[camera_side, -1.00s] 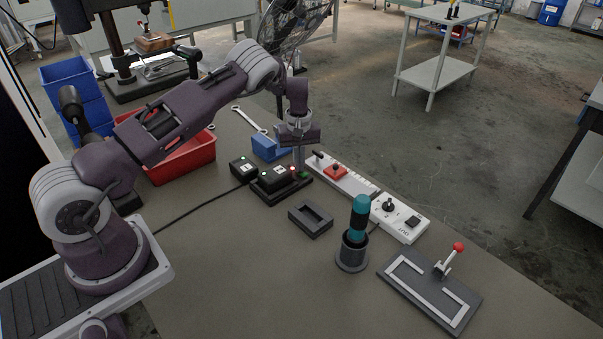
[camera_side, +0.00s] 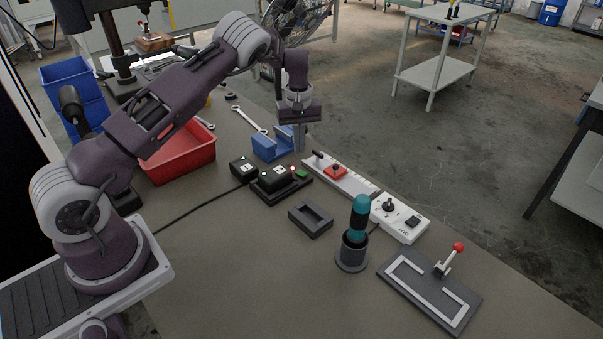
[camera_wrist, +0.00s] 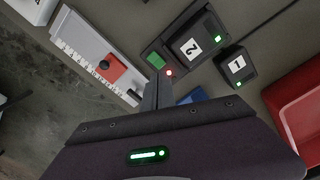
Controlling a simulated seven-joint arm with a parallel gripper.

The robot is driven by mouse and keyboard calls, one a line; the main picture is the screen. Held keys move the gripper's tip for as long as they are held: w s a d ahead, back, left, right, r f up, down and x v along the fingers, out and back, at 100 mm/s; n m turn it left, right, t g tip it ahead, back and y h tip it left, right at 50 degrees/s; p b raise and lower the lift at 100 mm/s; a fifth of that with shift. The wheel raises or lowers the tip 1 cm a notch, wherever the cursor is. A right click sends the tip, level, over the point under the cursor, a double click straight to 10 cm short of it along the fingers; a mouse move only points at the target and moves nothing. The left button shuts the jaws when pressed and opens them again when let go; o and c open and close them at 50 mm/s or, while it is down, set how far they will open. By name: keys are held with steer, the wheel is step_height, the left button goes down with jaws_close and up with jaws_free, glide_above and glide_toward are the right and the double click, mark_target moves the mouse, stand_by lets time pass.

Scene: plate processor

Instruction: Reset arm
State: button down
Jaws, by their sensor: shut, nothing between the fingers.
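My gripper (camera_side: 299,138) is shut and empty, pointing down. In the side view it hangs in the air in front of or above the blue block (camera_side: 270,145); the exact gap is hard to tell. In the wrist view my gripper (camera_wrist: 158,85) shows its fingers together, near the green button and the red light. The black box marked 2 (camera_wrist: 193,45) and the black box marked 1 (camera_wrist: 236,69) show lit green lamps. In the side view box 2 (camera_side: 274,179) sits on a dark base, with box 1 (camera_side: 243,168) to its left.
A white strip with a red block (camera_side: 335,171) lies right of the boxes. A dark frame (camera_side: 311,219), a teal-topped tool in a round holder (camera_side: 352,252), a switch panel (camera_side: 400,219) and a toggle-clamp plate (camera_side: 430,287) stand nearer. A red bin (camera_side: 184,160) is at left.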

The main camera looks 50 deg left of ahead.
steer(key=shift+r, duration=0.1)
steer(key=s+d+r+m+t, duration=0.1)
steer(key=s+d+r, duration=0.3)
steer(key=r, duration=0.4)
steer(key=s+d+r+m+t+h, duration=0.1)
steer(key=s+d+r+m, duration=0.2)
steer(key=r, duration=0.5)
steer(key=s+d+r+t, duration=0.1)
steer(key=s+d+r, duration=0.35)
steer(key=r, duration=0.35)
steer(key=s+d+r+m, duration=0.2)
steer(key=s+r, duration=0.1)
steer(key=s, duration=0.3)
steer(key=s+d+r+m, duration=0.1)
steer(key=s+d+r, duration=0.15)
steer(key=s, duration=0.35)
steer(key=s+d+f+m+t, duration=0.1)
steer(key=s+m, duration=0.1)
steer(key=s, duration=0.4)
steer(key=s+d+f+m+t+y, duration=0.1)
steer(key=s+f+m, duration=0.1)
steer(key=s, duration=0.5)
steer(key=shift+s+m+t, duration=0.3)
steer(key=shift+m, duration=0.2)
